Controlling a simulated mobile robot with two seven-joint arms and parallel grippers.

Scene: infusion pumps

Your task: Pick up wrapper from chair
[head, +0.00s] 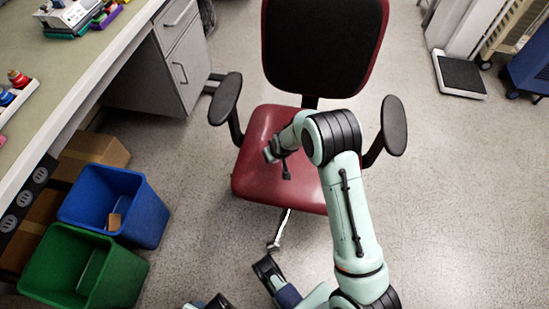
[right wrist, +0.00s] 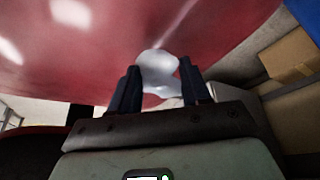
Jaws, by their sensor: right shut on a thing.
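The red chair (head: 255,187) stands in the middle of the head view, with a black backrest and two black armrests. My right arm reaches over its seat, and my right gripper (head: 286,172) is low at the seat, pointing down. In the right wrist view, a pale, shiny wrapper (right wrist: 159,72) sits between the two dark fingers of my right gripper (right wrist: 160,85), against the red seat (right wrist: 110,45). The gripper is shut on the wrapper. The wrapper is hidden in the head view.
A blue bin (head: 150,215) with a small brown piece inside and a green bin (head: 120,278) stand at the left, below the counter (head: 85,62). Cardboard boxes (head: 92,150) are behind them.

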